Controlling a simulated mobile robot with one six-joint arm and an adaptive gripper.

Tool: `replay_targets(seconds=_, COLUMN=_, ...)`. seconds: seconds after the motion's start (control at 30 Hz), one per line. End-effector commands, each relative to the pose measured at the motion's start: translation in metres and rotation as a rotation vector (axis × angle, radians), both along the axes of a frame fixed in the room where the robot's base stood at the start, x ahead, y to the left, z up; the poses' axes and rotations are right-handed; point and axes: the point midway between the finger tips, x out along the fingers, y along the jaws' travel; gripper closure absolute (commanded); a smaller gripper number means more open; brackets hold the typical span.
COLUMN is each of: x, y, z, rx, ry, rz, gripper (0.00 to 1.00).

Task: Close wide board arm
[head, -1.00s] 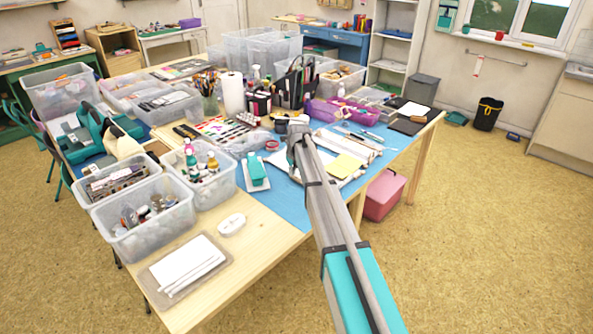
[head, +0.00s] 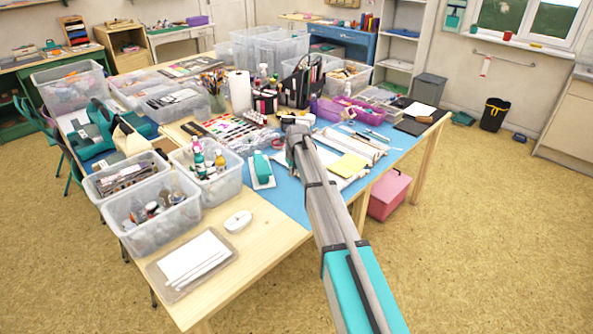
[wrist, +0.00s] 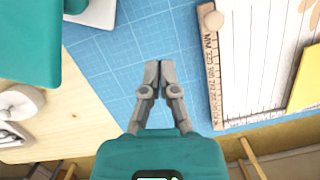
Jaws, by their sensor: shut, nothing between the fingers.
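In the wrist view, a pale lined board (wrist: 262,50) lies at the right with a wooden ruler strip (wrist: 212,82) along its left edge. A round wooden knob (wrist: 213,20) sits near the strip's top. In the head view, the board (head: 327,156) is partly hidden behind my arm. I cannot clearly tell a separate hinged arm or its angle. My gripper (wrist: 159,66) is shut and empty over the blue mat (wrist: 115,75), left of and apart from the strip. Its fingertips are hidden in the head view.
A large teal object (wrist: 25,40) fills the wrist view's upper left. Bare blue mat lies around my gripper.

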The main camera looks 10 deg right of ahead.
Motion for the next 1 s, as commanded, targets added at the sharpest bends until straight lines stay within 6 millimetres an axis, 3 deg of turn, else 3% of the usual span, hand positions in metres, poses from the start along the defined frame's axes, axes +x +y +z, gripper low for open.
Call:
replay_targets(seconds=0.1, x=-0.001, y=0.001, z=0.016, rx=0.000, ry=0.000, rz=0.000, gripper=1.00)
replay_targets(seconds=1.0, x=-0.013, y=0.011, z=0.087, rx=-0.001, ry=0.000, rz=-0.001, gripper=1.00)
